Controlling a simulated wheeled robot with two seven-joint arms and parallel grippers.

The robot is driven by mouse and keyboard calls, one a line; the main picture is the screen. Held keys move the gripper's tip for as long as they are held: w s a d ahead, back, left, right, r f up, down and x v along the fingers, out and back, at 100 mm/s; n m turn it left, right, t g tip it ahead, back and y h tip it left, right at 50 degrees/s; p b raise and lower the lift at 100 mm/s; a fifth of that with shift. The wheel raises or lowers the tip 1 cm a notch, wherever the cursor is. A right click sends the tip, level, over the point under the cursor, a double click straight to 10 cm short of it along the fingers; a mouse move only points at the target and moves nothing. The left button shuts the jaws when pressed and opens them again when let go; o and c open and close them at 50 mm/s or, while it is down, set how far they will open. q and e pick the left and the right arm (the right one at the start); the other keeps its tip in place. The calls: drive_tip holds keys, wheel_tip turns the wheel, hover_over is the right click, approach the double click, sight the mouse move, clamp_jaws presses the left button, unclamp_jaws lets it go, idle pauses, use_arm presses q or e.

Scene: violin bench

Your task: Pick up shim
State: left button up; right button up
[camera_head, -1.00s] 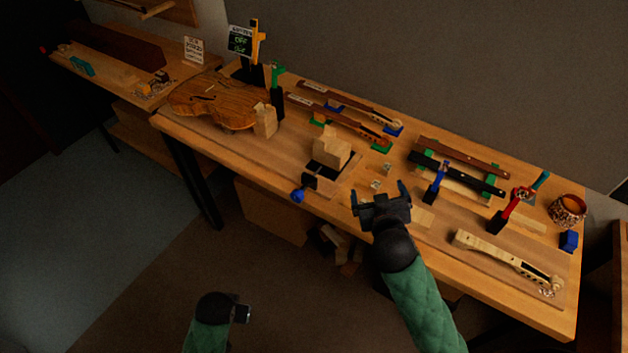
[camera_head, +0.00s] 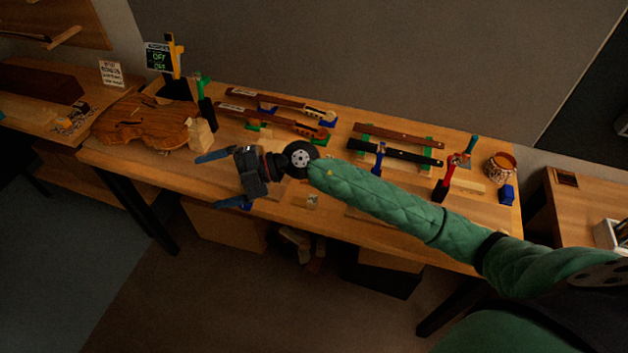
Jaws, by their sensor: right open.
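I cannot tell for certain which piece is the shim. One small pale piece (camera_head: 312,200) lies on the workbench (camera_head: 345,225) near its front edge, just below my right forearm. My right gripper (camera_head: 221,180) is open and empty, above the left-middle of the bench, its fingers spread and pointing left. It is left of the small piece, and the pale wooden block (camera_head: 201,135) stands just behind and left of its fingers. My right arm hides the bench middle, including the vise area. My left gripper is not in view.
The violin body (camera_head: 147,122) lies at the bench's left end. Two necks (camera_head: 285,101) rest on supports at the back. Dark fingerboards (camera_head: 400,151), a red-handled tool (camera_head: 446,178), a woven pot (camera_head: 499,166) and a blue block (camera_head: 507,194) are right.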

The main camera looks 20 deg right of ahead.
drive_tip(key=w+d+f+n+g+h, duration=0.1)
drive_tip(key=w+d+f+h, duration=0.4)
drive_tip(key=d+f+h, duration=0.45)
drive_tip(key=w+d+h, duration=0.2)
drive_tip(key=d, duration=0.3)
drive_tip(key=w+d+f+m+h, duration=0.1)
drive_tip(key=w+d+h, duration=0.1)
drive_tip(key=d, duration=0.3)
drive_tip(key=w+d+f+m+h, duration=0.1)
drive_tip(key=w+d+h, duration=0.1)
drive_tip(key=d, duration=0.3)
drive_tip(key=shift+d+h, duration=0.2)
drive_tip(key=shift+h, duration=0.25)
drive_tip(key=shift+d, duration=0.2)
drive_tip(key=shift+f, duration=0.4)
drive_tip(key=shift+f+b, duration=0.4)
drive_tip(key=shift+f, duration=0.55)
wheel_tip(320, 180, down, 4)
drive_tip(key=shift+s+a+f+b, duration=0.1)
drive_tip(key=shift+s+b, duration=0.05)
drive_tip(key=shift+b, duration=0.3)
drive_tip(key=shift+f, duration=0.3)
drive_tip(key=c, duration=1)
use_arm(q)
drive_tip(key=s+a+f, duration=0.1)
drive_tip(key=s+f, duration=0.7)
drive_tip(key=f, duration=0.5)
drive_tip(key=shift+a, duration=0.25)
use_arm(e)
drive_tip(key=shift+c, duration=0.3)
